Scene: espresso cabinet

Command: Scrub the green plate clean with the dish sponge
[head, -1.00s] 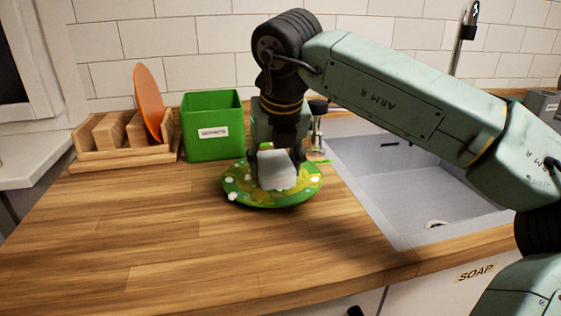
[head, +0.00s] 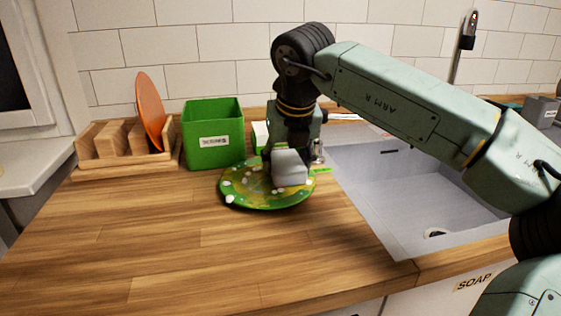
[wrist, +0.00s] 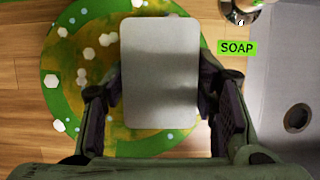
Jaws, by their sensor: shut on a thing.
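The green plate (head: 240,196) lies on the wooden counter left of the sink. Yellow-brown smears and several white foam blobs cover much of it, and it also shows in the wrist view (wrist: 58,105). My gripper (head: 287,160) is shut on the dish sponge (head: 291,172), a pale grey-white block. In the wrist view the sponge (wrist: 160,70) sits between both fingers, over the right part of the plate. The sponge hides the plate beneath it, and I cannot tell how firmly it touches.
A green box (head: 213,140) with a label stands behind the plate. A wooden rack (head: 125,160) holding an orange plate (head: 150,110) is at the back left. The sink (head: 395,190) is at right. A soap dispenser (head: 318,152) stands near its corner. The front left counter is clear.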

